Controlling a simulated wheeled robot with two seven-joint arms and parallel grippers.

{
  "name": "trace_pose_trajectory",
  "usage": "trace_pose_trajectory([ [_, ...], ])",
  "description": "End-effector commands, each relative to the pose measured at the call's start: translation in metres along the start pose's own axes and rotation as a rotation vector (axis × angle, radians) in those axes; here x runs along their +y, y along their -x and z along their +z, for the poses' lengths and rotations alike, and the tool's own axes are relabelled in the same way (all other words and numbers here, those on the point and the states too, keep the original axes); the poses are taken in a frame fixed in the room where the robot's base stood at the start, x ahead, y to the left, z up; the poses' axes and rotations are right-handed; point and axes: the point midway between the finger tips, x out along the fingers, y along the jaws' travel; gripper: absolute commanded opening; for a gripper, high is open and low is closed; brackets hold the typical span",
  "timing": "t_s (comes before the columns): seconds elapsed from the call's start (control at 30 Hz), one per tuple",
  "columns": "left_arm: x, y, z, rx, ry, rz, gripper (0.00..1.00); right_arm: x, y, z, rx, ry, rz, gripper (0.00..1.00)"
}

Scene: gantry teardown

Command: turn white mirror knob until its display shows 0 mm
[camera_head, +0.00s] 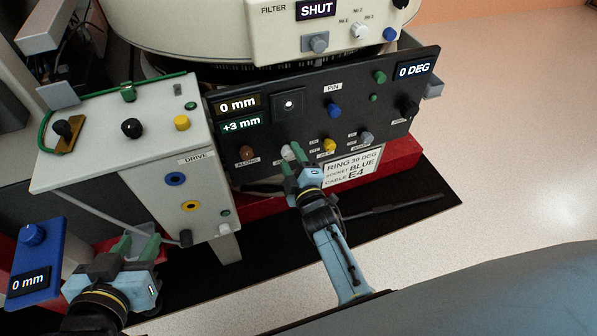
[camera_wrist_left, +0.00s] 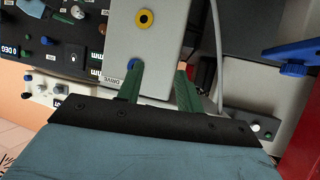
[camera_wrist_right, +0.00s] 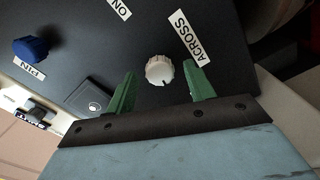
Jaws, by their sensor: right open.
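The white mirror knob (camera_head: 286,153), labelled ACROSS, is on the dark panel (camera_head: 352,92). In the right wrist view the white knob (camera_wrist_right: 160,70) shows a dark pointer mark. My right gripper (camera_head: 293,162) is open, its green fingertips on either side of the knob with a gap to each. I cannot tell how deep they reach around it.
A brown knob (camera_head: 246,153) sits left of the white one, a yellow knob (camera_head: 329,145) right of it. The grey drive box (camera_head: 150,140) stands left. A blue unit (camera_head: 37,262) reading 0 mm is at lower left. A label card (camera_head: 351,169) is beside my right gripper.

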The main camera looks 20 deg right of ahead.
Motion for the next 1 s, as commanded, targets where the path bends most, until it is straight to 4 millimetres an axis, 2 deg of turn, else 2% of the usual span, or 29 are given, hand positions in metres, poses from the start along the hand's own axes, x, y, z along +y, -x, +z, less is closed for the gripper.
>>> trace_pose_trajectory([
  [0.17, -0.004, 0.006, 0.021, -0.127, 0.002, -0.011, 0.36, 0.001, 0.013, 0.000, -0.001, 0.000, -0.001, 0.53],
  [0.37, -0.012, 0.021, 0.056, -0.339, 0.006, -0.030, 0.36, 0.001, 0.037, -0.001, -0.002, 0.000, -0.002, 0.53],
  [0.7, -0.022, 0.065, 0.109, -0.704, 0.022, -0.059, 0.36, 0.001, 0.081, -0.001, -0.002, -0.001, -0.002, 0.53],
  [0.83, -0.027, 0.071, 0.128, -0.805, 0.022, -0.069, 0.36, 0.001, 0.108, -0.001, -0.002, -0.001, -0.004, 0.53],
  [1.0, -0.030, 0.061, 0.140, -0.812, 0.016, -0.073, 0.36, 0.001, 0.126, -0.001, -0.001, -0.001, -0.002, 0.53],
])
